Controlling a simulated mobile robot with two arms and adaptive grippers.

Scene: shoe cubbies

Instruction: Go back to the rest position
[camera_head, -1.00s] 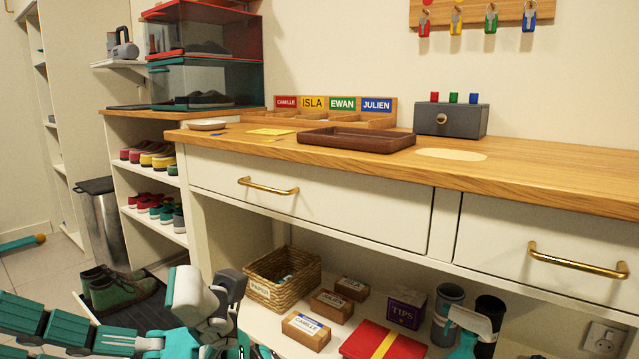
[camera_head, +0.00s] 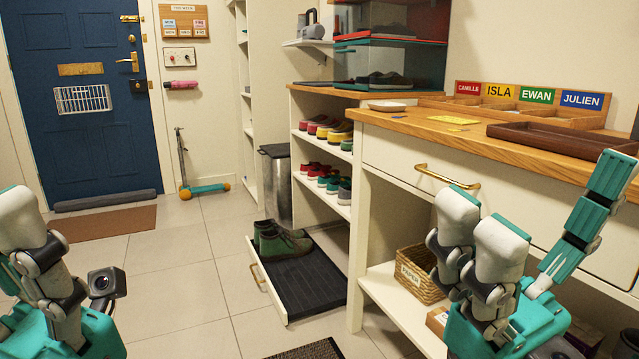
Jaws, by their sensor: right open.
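My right gripper (camera_head: 538,200) is at the right, in front of the counter and its drawer. Its white-backed fingers stand apart from the teal, ridged finger, with nothing held between them. It hides part of the drawer front and the shelf below. My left gripper (camera_head: 40,265) is at the lower left, partly cut off by the picture edge. Its white finger points up, and I cannot tell how far it is open. I see no object in it.
A tray (camera_head: 305,280) with green shoes (camera_head: 281,242) is pulled out at floor level. The counter (camera_head: 440,138) bears a brown tray (camera_head: 560,140). A basket (camera_head: 418,276) stands on the low shelf.

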